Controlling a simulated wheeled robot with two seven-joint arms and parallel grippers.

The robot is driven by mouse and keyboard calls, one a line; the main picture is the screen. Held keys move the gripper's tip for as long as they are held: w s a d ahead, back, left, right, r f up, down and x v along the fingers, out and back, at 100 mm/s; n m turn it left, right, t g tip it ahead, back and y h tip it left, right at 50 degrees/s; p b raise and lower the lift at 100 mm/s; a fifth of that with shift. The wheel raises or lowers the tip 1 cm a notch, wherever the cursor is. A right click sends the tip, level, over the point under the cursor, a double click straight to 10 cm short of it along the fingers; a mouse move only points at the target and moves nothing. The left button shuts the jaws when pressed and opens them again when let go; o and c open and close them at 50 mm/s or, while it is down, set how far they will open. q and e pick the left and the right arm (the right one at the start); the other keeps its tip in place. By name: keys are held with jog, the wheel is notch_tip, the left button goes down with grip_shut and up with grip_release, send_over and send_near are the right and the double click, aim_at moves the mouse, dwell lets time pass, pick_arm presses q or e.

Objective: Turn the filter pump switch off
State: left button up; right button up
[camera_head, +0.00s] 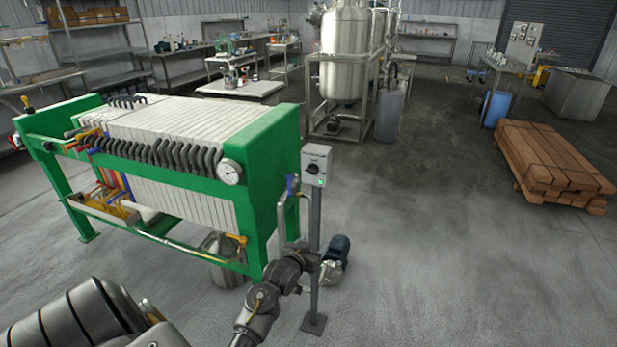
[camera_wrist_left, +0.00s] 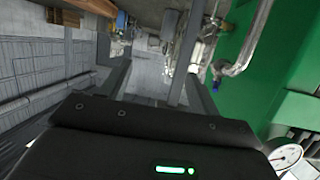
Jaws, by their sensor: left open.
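The filter pump switch (camera_head: 317,167) is a grey box with a dark knob and a lit green lamp, on top of a thin grey post. It stands right of the green filter press. The knob's exact angle is too small to tell. My left gripper (camera_head: 308,260) is beside the post, well below the switch box and apart from the knob. In the left wrist view my left gripper (camera_wrist_left: 156,78) has its two fingers spread, with nothing between them. I cannot make out the switch in that view. My right gripper is not in view.
The green filter press (camera_head: 262,225) with its gauge (camera_head: 231,172) stands close left of the post. A blue pump (camera_head: 336,252) sits on the floor behind the post. Stacked timber (camera_head: 550,165) lies at right. The floor between is clear.

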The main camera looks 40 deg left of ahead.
aim_at(310, 172)
pick_arm(q)
jog(key=s+a+r+n+t+y, duration=0.1)
jog(key=a+r+t, duration=0.15)
jog(key=r, duration=0.75)
jog(key=a+r+t+y, duration=0.1)
jog(key=a+r+y, duration=0.15)
jog(key=r, duration=0.65)
jog(key=shift+g+h, duration=0.25)
jog(key=shift+h, duration=0.2)
jog(key=p+x, duration=0.2)
jog(key=x, duration=0.9)
jog(key=shift+p, duration=0.35)
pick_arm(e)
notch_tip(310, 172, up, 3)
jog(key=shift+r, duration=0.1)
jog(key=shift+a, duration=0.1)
pick_arm(q)
jog(key=shift+c, duration=0.8)
jog(key=c, duration=0.8)
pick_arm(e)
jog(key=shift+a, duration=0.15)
